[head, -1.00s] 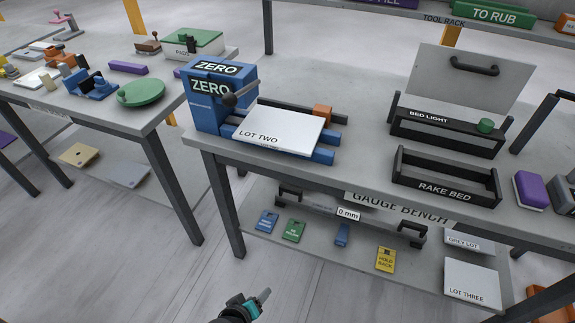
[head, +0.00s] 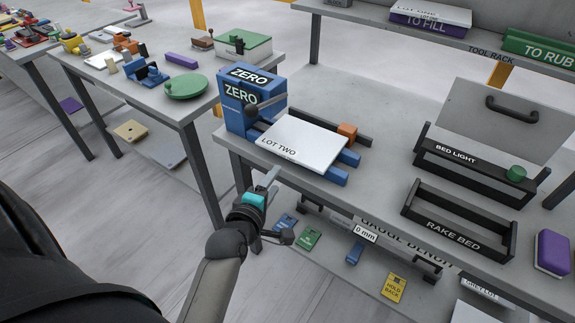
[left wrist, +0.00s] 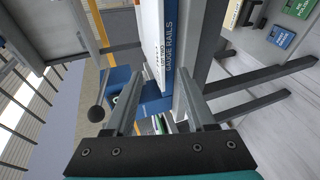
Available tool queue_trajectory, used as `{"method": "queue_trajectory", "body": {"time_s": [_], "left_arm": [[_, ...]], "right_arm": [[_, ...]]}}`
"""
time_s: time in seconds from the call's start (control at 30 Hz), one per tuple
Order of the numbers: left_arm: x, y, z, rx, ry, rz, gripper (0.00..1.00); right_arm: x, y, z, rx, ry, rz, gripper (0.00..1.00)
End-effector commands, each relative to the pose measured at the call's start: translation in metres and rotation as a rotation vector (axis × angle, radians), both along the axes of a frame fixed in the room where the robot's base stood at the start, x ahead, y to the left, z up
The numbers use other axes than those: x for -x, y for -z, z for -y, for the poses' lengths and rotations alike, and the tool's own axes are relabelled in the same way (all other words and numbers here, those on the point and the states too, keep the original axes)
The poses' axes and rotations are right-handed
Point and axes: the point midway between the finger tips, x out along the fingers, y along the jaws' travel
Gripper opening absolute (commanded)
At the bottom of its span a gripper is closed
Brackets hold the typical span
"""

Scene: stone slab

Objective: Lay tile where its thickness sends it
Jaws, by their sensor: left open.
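A white tile marked LOT TWO (head: 305,141) lies on the blue rails (head: 330,176) in front of the blue ZERO gauge block (head: 238,98) on the bench. An orange block (head: 347,131) stands at the tile's far right corner. My left gripper (head: 270,180) is just off the bench's front edge, below and left of the tile, open and empty. In the left wrist view its two fingers (left wrist: 162,105) are apart, with the tile's edge (left wrist: 150,35) and the GAUGE RAILS label ahead of them. My right gripper is not seen.
Right of the rails are the RAKE BED tray (head: 455,233) and the BED LIGHT tray (head: 460,157). A grey lidded panel with a handle (head: 500,110) stands behind. Coloured cards, including a yellow HOLD BACK card (head: 394,287), lie on the lower shelf. The bench between rails and trays is clear.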

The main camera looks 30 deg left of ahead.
Motion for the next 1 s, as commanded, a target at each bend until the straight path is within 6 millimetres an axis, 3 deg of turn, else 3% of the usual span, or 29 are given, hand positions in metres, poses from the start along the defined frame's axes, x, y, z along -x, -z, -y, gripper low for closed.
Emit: {"method": "queue_trajectory", "body": {"time_s": [0.6, 0.8, 1.0], "left_arm": [[-0.095, 0.031, -0.017, -0.002, 0.002, 0.000, 0.55], [-0.112, 0.036, -0.020, -0.003, 0.001, -0.001, 0.55], [-0.117, 0.037, -0.021, -0.002, 0.002, -0.002, 0.55]], "right_arm": [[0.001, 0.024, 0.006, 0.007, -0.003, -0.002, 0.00], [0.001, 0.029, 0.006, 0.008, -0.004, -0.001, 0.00], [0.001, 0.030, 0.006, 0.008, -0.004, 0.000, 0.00]]}}
